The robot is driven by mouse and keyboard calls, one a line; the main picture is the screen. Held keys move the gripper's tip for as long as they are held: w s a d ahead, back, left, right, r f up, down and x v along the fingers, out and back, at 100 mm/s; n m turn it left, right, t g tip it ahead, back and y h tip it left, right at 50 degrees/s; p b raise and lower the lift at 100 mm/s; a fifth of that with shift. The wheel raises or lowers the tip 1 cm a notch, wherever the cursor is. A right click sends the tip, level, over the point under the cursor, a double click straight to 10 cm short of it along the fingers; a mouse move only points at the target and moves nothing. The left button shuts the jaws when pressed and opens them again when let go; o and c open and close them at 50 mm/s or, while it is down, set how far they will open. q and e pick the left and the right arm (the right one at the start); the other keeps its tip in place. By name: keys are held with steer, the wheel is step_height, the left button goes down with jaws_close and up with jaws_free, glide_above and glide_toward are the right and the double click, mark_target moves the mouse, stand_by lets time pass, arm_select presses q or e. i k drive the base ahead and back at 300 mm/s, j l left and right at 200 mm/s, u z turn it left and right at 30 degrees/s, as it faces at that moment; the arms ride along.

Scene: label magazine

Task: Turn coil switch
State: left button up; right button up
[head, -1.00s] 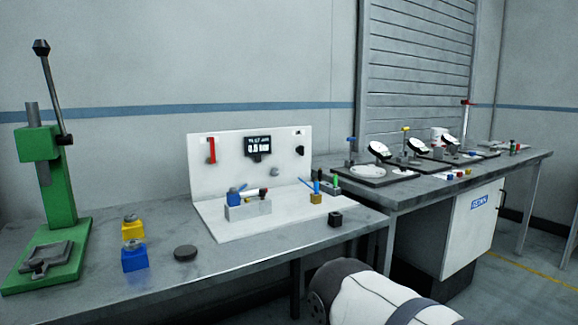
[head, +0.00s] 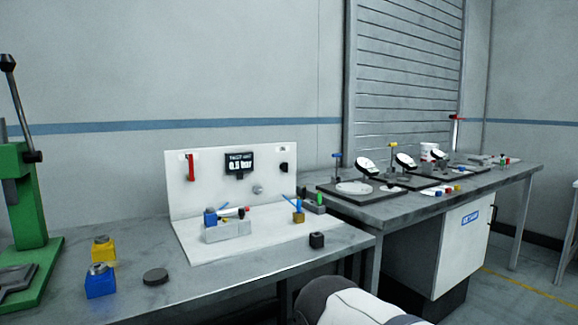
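A white upright panel (head: 213,165) with a white base plate stands on the grey bench. It carries a red handle (head: 190,167) at the left, a dark display (head: 239,164) reading about 0.5 bar, a small black knob (head: 284,167) at the right and a grey round fitting (head: 257,189) lower down. Which of these is the coil switch I cannot tell. On the base plate is a light grey block (head: 228,232) with a blue part (head: 210,217) and small coloured parts on it. Neither of my grippers shows; only a white link of my own arm is at the bottom.
A green press (head: 25,205) stands at the left edge. A second bench (head: 395,207) with dial fixtures stands at the right.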

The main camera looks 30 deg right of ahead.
mark_target(284, 166)
steer(key=l+u, duration=0.25)
steer(key=l, duration=1.2)
